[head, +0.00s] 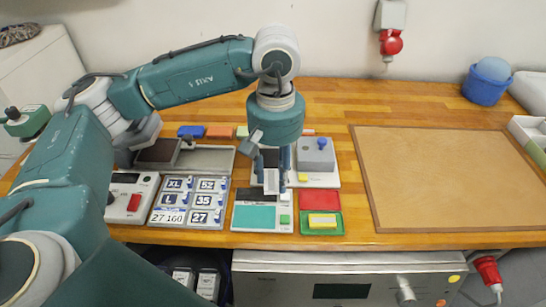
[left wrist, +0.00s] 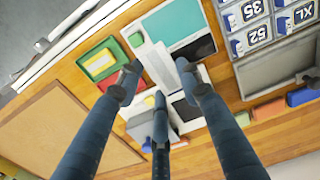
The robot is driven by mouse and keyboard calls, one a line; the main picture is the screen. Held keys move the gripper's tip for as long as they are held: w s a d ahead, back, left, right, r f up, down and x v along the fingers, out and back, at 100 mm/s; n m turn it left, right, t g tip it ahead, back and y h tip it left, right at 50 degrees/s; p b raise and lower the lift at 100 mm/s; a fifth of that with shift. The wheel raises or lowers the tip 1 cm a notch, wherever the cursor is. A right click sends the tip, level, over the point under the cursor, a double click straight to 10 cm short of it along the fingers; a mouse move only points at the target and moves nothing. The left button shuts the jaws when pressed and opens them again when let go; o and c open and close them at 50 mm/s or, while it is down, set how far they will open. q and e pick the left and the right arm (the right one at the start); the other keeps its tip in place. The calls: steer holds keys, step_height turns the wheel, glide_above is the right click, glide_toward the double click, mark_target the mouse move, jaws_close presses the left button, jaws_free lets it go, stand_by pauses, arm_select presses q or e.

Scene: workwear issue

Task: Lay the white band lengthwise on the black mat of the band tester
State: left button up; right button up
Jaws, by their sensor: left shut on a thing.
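My left gripper (head: 272,178) points down above the work table, shut on the white band (head: 271,181). In the left wrist view the white band (left wrist: 158,64) shows as a pale upright strip between the fingers (left wrist: 163,85). Below it lies a pale device with a teal panel (head: 254,218) and a black strip (head: 250,194), which looks like the black mat of the band tester. The black strip also shows in the left wrist view (left wrist: 203,47), partly hidden by a finger. I cannot tell whether the band touches it. My right gripper is not in view.
A grey block with a blue knob (head: 315,153) stands behind right. Red and green trays (head: 321,232) lie at the right, the green one holding a yellow piece. Number plates (head: 188,200) and a grey tray (head: 208,158) are left. A brown board (head: 450,175) lies further right.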

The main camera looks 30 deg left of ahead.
arm_select(q)
steer(key=w+a+r+n, duration=0.3)
steer(key=w+r+n, duration=0.3)
steer(key=w+n, duration=0.25)
step_height(320, 180, up, 5)
steer(key=n, duration=0.9)
glide_above(272, 156)
step_height(272, 156, down, 15)
steer(key=p, duration=0.3)
step_height(272, 156, down, 4)
steer(key=shift+f+p, duration=0.1)
steer(key=shift+p, duration=0.65)
steer(key=shift+f, duration=0.1)
steer(key=shift+f, duration=0.1)
steer(key=o, duration=0.8)
steer(key=shift+o, duration=0.2)
